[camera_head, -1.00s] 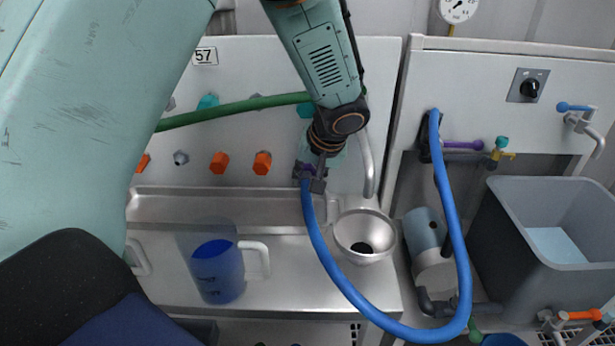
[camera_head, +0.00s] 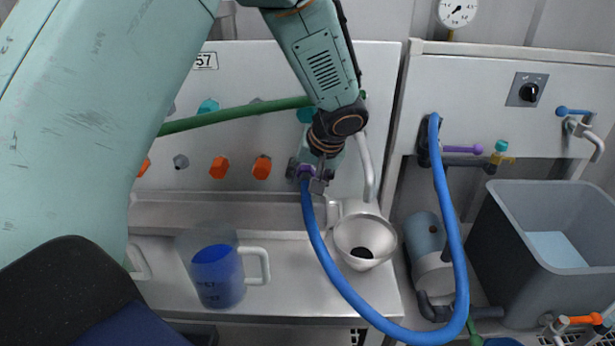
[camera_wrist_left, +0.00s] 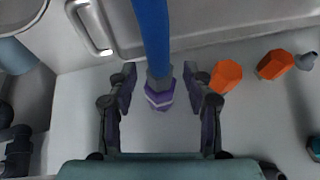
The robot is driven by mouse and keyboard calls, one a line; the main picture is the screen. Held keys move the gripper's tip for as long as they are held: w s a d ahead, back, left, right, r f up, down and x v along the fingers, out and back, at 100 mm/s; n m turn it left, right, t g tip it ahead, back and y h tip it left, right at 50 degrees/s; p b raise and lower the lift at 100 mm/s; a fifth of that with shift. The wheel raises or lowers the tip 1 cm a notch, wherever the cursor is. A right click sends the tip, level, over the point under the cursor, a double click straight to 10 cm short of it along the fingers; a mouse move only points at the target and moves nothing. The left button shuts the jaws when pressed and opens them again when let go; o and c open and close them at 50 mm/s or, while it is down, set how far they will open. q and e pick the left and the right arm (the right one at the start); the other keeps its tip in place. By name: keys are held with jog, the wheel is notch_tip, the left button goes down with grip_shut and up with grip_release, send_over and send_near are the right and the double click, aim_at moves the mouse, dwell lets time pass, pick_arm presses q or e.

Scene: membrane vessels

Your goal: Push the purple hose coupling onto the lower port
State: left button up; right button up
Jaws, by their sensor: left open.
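The purple hose coupling (camera_head: 306,171) is on the end of the blue hose (camera_head: 318,245), against the upright panel below the green pipe. My left gripper (camera_head: 306,177) is open, with its fingers on either side of the coupling. In the left wrist view the coupling (camera_wrist_left: 160,95) sits between the spread fingers, with a visible gap on each side. The blue hose (camera_wrist_left: 152,35) runs away from it. The lower port is hidden behind the coupling, so I cannot tell how deep it sits. My right gripper is not in view.
Orange hex caps (camera_head: 262,167) line the panel (camera_head: 250,80) to the left. A metal funnel (camera_head: 364,238) and a jug of blue liquid (camera_head: 217,275) stand below. The hose loops right to a bracket (camera_head: 424,150). A grey tub (camera_head: 500,250) stands at right.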

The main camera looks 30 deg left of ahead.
pick_arm(q)
jog(key=shift+r, duration=0.1)
jog(key=v, duration=1.2)
jog(key=shift+s+d+f, duration=0.1)
jog(key=shift+f, duration=0.1)
